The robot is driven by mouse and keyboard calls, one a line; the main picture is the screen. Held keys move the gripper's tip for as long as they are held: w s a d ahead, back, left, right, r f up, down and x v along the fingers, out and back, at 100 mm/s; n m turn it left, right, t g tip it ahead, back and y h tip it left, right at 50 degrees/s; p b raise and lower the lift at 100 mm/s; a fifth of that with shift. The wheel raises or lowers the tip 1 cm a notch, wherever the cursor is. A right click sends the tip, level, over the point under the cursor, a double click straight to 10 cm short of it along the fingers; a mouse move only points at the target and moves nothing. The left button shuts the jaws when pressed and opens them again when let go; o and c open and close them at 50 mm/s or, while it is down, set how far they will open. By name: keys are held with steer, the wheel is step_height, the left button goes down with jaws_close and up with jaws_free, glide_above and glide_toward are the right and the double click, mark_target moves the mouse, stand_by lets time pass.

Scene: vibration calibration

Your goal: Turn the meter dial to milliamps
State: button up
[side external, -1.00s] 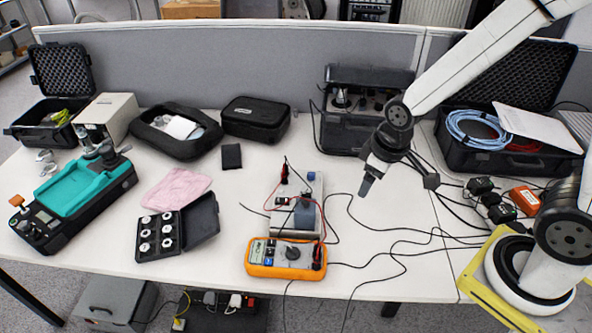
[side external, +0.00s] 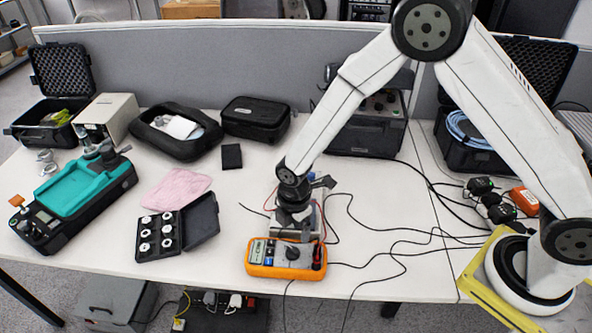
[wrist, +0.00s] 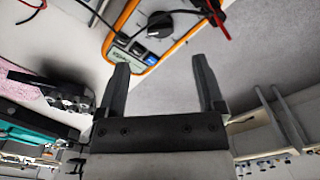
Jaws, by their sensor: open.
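The orange-framed meter (side external: 258,270) lies on the table near its front edge in the side view, with its dark round dial (side external: 292,253) facing up. My gripper (side external: 292,234) is just behind and above the meter, pointing down, with empty jaws. In the wrist view the meter (wrist: 128,18) is at the top, with the dial (wrist: 160,24) beyond my two spread fingers (wrist: 160,62). The fingers appear apart from the dial. The dial's pointer setting is too small to read. My gripper hides part of the device behind the meter.
Black and red leads run around the meter, with a black one crossing near the dial in the wrist view. A case of white round parts (side external: 158,236) and a pink cloth (side external: 174,189) lie to the left. Cables (side external: 400,240) cover the table to the right.

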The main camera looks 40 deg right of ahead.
mark_target(293, 248)
steer(key=shift+a+f, duration=0.15)
steer(key=shift+f, duration=0.05)
steer(key=shift+f, duration=0.2)
steer(key=shift+f, duration=3.7)
jaws_close()
